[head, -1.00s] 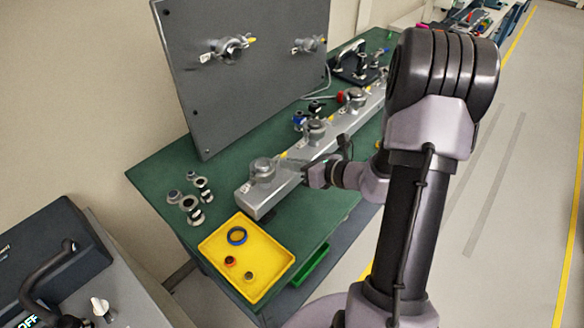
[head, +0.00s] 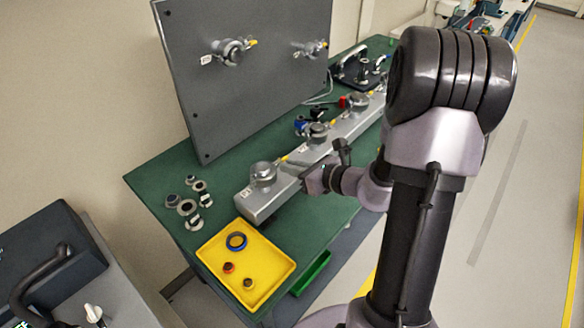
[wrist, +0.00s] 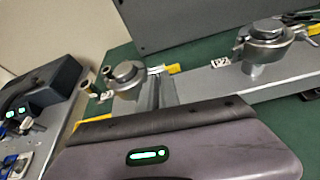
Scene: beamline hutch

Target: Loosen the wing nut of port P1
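Port P1 (head: 263,173) is the nearest round clamped port on the grey beam, at its front end; its label is too small to read surely. In the wrist view port P1 (wrist: 127,75) stands left of centre. Its wing nut (wrist: 155,71) appears beside a yellow tag, partly hidden by my fingers. My gripper (head: 289,170) is at the right side of port P1, its fingers reaching toward the clamp. In the wrist view my gripper (wrist: 157,88) has its fingertips close to the wing nut; contact and finger gap are unclear.
Port P2 (wrist: 268,35) stands farther along the beam. A yellow tray (head: 246,268) with a blue ring and small parts lies in front. Loose fittings (head: 188,205) stand left of the beam. A grey upright panel (head: 250,90) rises behind.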

